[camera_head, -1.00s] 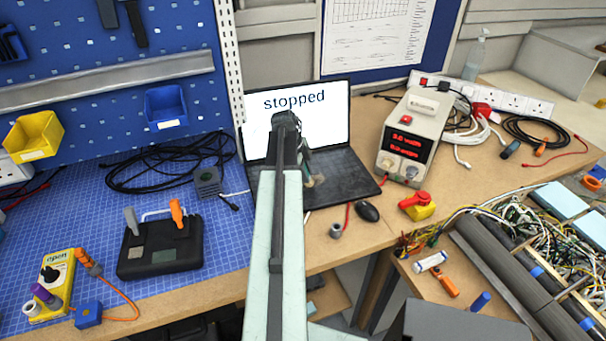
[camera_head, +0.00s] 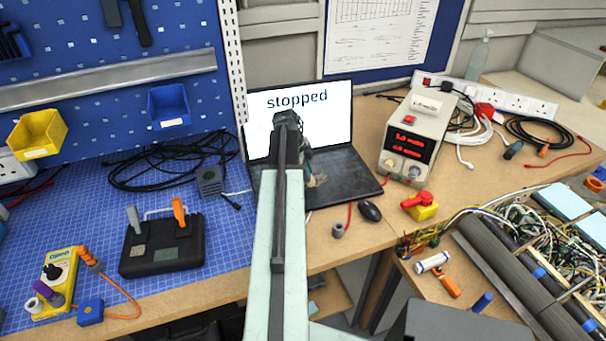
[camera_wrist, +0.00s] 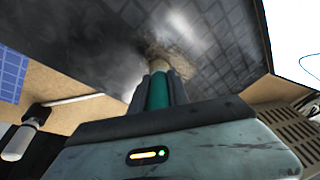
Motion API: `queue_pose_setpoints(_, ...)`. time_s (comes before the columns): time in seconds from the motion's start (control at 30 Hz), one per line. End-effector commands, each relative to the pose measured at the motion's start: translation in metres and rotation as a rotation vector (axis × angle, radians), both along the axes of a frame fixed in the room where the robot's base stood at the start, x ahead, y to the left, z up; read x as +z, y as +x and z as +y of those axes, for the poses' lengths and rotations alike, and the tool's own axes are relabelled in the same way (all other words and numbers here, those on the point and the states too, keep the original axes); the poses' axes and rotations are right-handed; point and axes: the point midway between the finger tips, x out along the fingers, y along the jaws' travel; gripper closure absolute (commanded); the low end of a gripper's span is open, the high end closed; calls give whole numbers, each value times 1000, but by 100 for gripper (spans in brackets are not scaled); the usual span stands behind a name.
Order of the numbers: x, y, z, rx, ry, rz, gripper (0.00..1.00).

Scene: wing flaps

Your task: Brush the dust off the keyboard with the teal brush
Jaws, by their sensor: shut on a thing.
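The open laptop's dark keyboard deck (camera_head: 345,178) lies beyond my arm, its screen (camera_head: 330,115) reading "stopped". My gripper (camera_wrist: 162,82) is shut on the teal brush (camera_wrist: 157,92). The brush's tan bristles (camera_wrist: 165,52) point at the deck and appear to touch or nearly touch it. In the head view the bristles (camera_head: 318,181) show just right of my arm, over the deck's left part; my arm hides most of the gripper and the deck's left side.
A power supply (camera_head: 412,138) stands close right of the laptop, with a black mouse (camera_head: 370,211) and a red-yellow switch (camera_head: 420,205) in front. A black box with levers (camera_head: 162,245) and a grey adapter (camera_head: 209,181) with cables lie left on the blue mat.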

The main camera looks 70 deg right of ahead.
Motion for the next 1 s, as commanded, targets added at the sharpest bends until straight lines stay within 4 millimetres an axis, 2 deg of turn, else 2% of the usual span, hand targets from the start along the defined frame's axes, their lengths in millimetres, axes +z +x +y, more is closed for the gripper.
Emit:
queue_pose_setpoints(0.23, 0, -1, -1, 1, 0, 0, 100)
queue_pose_setpoints(0.63, -1, 17, 14, 1, 1, 0, 100)
queue_pose_setpoints(0.83, -1, 14, 11, -1, 1, 0, 100)
queue_pose_setpoints(1.0, 0, 3, 2, -1, 0, 0, 100)
